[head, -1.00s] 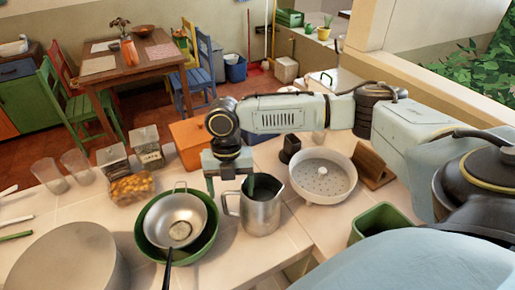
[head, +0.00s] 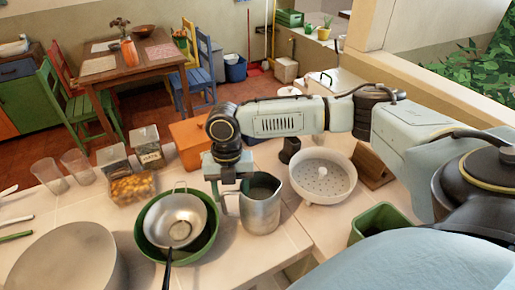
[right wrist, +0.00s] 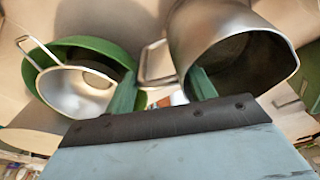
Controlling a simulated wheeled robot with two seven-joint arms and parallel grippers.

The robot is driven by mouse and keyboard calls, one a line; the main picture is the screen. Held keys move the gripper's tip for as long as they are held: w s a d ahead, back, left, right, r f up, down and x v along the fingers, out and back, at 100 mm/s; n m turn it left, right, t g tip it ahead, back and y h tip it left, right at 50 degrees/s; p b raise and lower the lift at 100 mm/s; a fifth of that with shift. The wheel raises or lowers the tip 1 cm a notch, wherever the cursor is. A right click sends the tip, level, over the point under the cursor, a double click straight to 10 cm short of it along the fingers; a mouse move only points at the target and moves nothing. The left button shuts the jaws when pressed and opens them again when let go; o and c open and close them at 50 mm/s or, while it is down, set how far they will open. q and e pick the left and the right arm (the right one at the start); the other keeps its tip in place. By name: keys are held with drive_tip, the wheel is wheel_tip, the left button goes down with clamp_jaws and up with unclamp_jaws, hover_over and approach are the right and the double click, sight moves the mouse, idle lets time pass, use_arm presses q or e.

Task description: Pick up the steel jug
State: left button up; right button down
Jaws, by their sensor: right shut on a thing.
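The steel jug (head: 262,210) stands upright on the tiled counter, its open mouth up and its handle on the left side. My right gripper (head: 226,188) is at the jug's handle, just left of the rim, and is shut on it. In the right wrist view the jug (right wrist: 215,28) is at the upper right, and the handle (right wrist: 155,62) lies by the green fingers of my right gripper (right wrist: 160,88). The exact grip on the handle is partly hidden. My left gripper is not in view.
A green bowl (head: 143,240) with a steel strainer (head: 178,215) in it stands close left of the jug. A white colander (head: 322,178) is close on the right. An orange box (head: 190,142) is behind. A green container (head: 385,217) stands at the front right.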

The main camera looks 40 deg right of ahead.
drive_tip(key=shift+w+r, duration=0.15)
drive_tip(key=shift+r, duration=0.1)
drive_tip(key=shift+r, duration=4.85)
drive_tip(key=c, duration=1.2)
unclamp_jaws()
clamp_jaws()
